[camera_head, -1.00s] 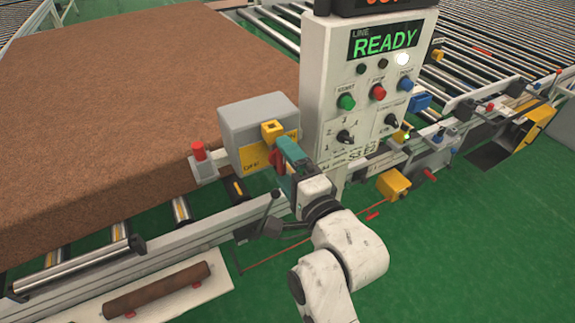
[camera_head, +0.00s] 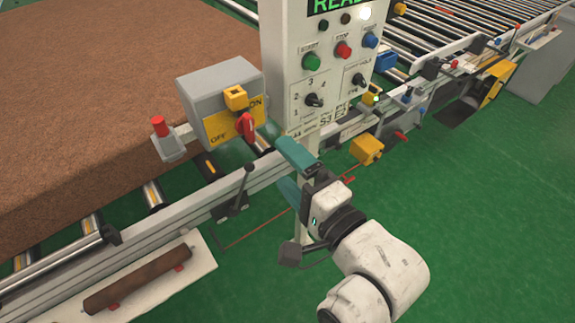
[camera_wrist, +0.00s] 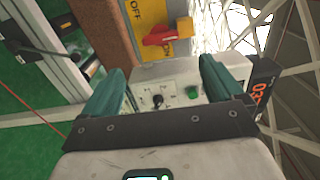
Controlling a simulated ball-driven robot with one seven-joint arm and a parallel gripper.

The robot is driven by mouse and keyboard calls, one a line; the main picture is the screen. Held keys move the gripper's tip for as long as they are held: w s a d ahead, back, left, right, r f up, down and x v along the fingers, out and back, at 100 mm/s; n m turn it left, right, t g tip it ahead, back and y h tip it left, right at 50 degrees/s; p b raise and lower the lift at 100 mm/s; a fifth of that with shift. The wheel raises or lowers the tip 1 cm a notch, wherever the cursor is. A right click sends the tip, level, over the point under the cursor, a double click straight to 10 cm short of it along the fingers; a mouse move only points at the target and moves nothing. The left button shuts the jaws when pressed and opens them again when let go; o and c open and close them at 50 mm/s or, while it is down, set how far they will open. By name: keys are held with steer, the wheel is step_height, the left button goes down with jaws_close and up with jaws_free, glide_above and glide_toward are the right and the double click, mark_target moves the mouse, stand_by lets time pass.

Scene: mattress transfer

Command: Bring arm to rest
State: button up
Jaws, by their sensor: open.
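My gripper (camera_head: 288,172) hangs in front of the conveyor's side rail, below the control panel, with nothing between its teal fingers. In the wrist view my gripper (camera_wrist: 163,88) shows its two fingers spread wide apart. The red rotary handle (camera_head: 246,126) on the grey switch box (camera_head: 215,85) is up and left of the gripper and apart from it. In the wrist view the red handle (camera_wrist: 160,38) lies beyond the fingers on its yellow plate.
The control panel (camera_head: 318,65) stands just behind the gripper. A brown mattress (camera_head: 90,90) lies on rollers at left. A black lever (camera_head: 240,190) and a red push button (camera_head: 159,126) stand along the rail. A yellow box (camera_head: 367,150) is to the right. Green floor is clear at lower right.

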steer(key=s+d+f+n+g+h, duration=0.3)
steer(key=d+f, duration=0.4)
steer(key=f, duration=0.1)
steer(key=s+d+f+n+g+h, duration=0.2)
steer(key=d+f+h, duration=0.1)
steer(key=d+f, duration=0.5)
steer(key=s+d+f+n+g+h, duration=0.2)
steer(key=s+d+f+n+g, duration=0.1)
steer(key=s, duration=0.6)
steer(key=s+d+f+n+g+h, duration=0.2)
steer(key=s+d+f+g, duration=0.4)
steer(key=s, duration=0.4)
step_height(320, 180, down, 2)
steer(key=shift+s+d+f+n, duration=0.2)
steer(key=shift+s+d+n, duration=0.15)
steer(key=shift+d, duration=0.55)
